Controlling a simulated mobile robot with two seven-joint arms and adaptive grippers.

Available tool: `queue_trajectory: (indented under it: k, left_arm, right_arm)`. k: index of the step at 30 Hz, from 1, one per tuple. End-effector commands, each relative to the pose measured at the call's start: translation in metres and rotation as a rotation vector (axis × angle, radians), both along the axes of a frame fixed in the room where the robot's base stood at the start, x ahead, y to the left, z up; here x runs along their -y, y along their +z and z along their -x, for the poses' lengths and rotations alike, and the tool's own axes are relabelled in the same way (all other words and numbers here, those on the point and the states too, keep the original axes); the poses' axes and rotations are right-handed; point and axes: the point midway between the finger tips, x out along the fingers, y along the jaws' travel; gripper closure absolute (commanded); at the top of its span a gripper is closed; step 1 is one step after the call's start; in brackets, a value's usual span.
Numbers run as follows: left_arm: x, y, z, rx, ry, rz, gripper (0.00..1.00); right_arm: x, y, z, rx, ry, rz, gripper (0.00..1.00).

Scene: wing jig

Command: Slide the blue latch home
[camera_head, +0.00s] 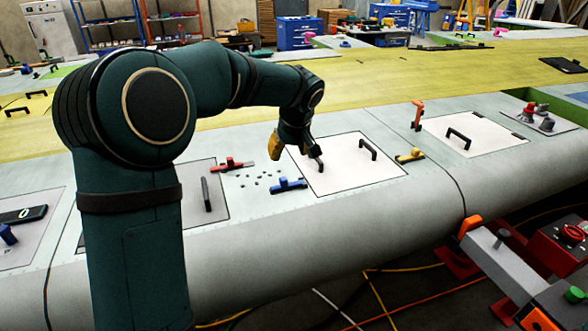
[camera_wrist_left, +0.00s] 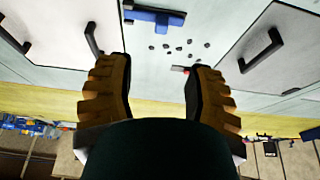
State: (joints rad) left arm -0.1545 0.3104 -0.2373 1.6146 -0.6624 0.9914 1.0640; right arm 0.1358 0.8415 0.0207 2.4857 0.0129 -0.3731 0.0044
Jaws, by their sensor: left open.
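The blue latch (camera_head: 288,185) lies on the grey wing skin, just left of a white panel (camera_head: 350,180) with black handles. The latch also shows at the top of the left wrist view (camera_wrist_left: 155,16). My left gripper (camera_head: 294,152) is open and empty above the skin, behind the latch and over the panel's back left corner. In the left wrist view its yellow fingers (camera_wrist_left: 158,70) are spread apart, with the latch beyond their tips and apart from them. Whether the latch bar is slid in cannot be told. My right gripper is not in view.
A red latch (camera_head: 232,164) and several small dark studs (camera_head: 257,180) lie left of the blue latch. A yellow latch (camera_head: 409,155) and a raised orange latch (camera_head: 417,114) are to the right. Panel handles (camera_head: 368,149) stand up nearby. Red and white knobs (camera_head: 538,115) sit far right.

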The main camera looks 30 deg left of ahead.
Motion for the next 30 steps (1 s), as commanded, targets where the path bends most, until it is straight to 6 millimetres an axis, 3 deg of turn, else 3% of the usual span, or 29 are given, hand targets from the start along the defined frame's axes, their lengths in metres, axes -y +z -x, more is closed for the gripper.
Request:
queue_trajectory:
  k: [7,21,30]
  left_arm:
    - [-0.006,-0.021,-0.005,-0.005,0.003,0.0,0.47]
    - [-0.032,-0.103,-0.027,-0.004,0.001,0.0,0.47]
    - [-0.039,-0.126,-0.034,-0.001,0.0,0.001,0.47]
  right_arm:
    - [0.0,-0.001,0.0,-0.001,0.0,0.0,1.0]
    - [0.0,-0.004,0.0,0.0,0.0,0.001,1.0]
    - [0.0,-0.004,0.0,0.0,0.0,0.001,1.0]
